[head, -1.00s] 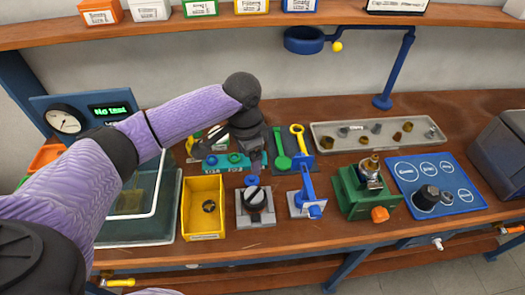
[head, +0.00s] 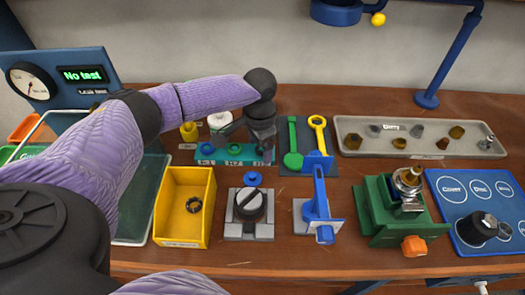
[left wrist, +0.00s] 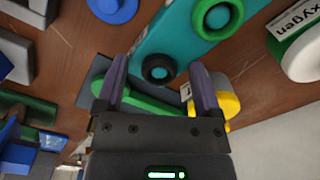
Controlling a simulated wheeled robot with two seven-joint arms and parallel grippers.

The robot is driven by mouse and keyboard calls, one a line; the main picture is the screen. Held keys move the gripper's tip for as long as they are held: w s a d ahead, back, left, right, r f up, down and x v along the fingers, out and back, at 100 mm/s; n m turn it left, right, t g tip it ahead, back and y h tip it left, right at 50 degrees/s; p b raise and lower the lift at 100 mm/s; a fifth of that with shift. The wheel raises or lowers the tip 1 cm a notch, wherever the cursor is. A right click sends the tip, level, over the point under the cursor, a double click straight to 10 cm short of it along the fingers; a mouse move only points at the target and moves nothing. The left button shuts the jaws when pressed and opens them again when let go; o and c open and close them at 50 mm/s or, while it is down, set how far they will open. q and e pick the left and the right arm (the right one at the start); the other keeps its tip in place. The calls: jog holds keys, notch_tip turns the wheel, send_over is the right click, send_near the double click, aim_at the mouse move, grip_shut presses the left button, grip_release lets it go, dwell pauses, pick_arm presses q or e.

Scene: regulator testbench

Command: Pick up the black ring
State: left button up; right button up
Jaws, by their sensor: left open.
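The black ring (left wrist: 158,70) lies on a teal holder (left wrist: 175,35), beside a green ring (left wrist: 212,17) in the left wrist view. My left gripper (left wrist: 158,76) is open and empty, its two purple fingers apart on either side of the black ring in that view. I cannot tell how far above it they are. In the head view my left gripper (head: 266,152) hangs over the right end of the teal holder (head: 207,160) and hides the black ring there. A blue ring (head: 207,149) and the green ring (head: 234,149) show to its left.
A green wrench (head: 292,145) and a yellow wrench (head: 318,135) lie just right of the gripper. In front stand a yellow bin (head: 168,205) with a dark round part inside, a grey fixture (head: 248,230) and a blue stand (head: 318,200). A grey tray (head: 360,150) lies farther right.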

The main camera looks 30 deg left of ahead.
pick_arm(q)
jog(key=shift+r, duration=0.1)
grip_shut()
